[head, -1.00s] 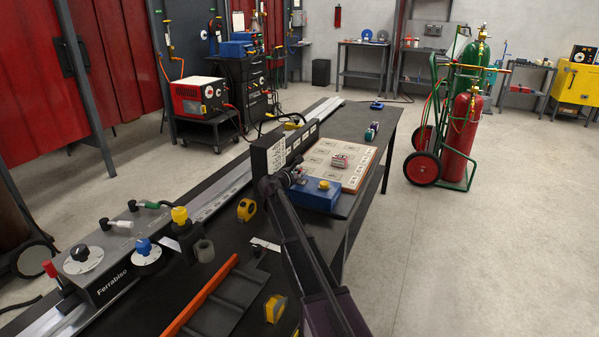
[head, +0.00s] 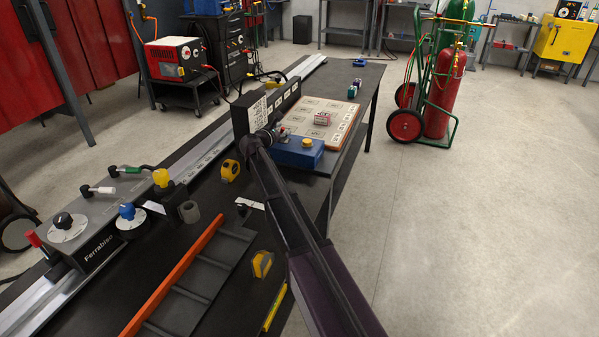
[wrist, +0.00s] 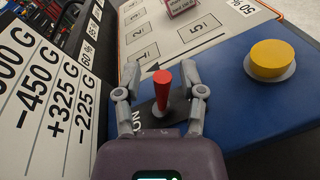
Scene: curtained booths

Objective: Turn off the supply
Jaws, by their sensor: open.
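A blue box (head: 297,152) sits on the dark bench, with a yellow button (head: 307,142) on top. In the wrist view, a red toggle lever (wrist: 162,88) stands up from a dark plate on this blue box (wrist: 235,95). An "ON" label (wrist: 137,122) shows beside the lever's base, partly hidden by my gripper. My gripper (wrist: 160,72) is open, with one finger on each side of the lever; I cannot tell whether either finger touches it. The yellow button (wrist: 272,58) is to the right. In the head view, my gripper (head: 279,133) is small and partly hidden by my arm.
An upright panel with number labels (wrist: 45,95) stands close on the left. A printed board (head: 335,125) with a small block (head: 322,118) lies beyond the box. A grey Ferrabiso unit (head: 95,215), a tape measure (head: 230,170) and an orange-edged rack (head: 190,270) are nearer along the bench.

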